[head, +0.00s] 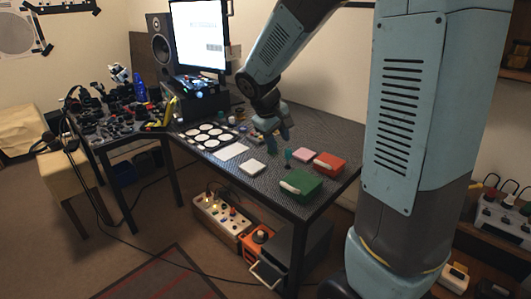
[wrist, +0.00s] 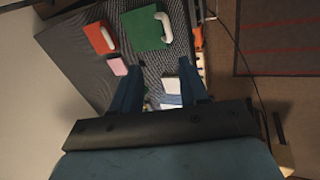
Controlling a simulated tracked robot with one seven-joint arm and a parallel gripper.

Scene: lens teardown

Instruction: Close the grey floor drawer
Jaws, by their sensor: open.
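The grey floor drawer (head: 312,246) is a dark grey box low on the floor under the near right end of the table in the head view. Its pale bar handle (head: 264,275) is on its left-facing front. A table leg crosses in front of the box, and I cannot tell how far the drawer stands out. My gripper (head: 279,143) is above the tabletop, well above the drawer and apart from it. It also shows in the wrist view (wrist: 158,66), fingers apart with nothing held. I cannot make out the drawer surely in the wrist view.
On the table (head: 305,211) are a green box (head: 302,186), a red box (head: 329,163) and a white block (head: 252,167). An orange box (head: 258,240) and a crate of plugs (head: 221,217) stand left of the drawer. Cables cross the open floor (head: 150,238).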

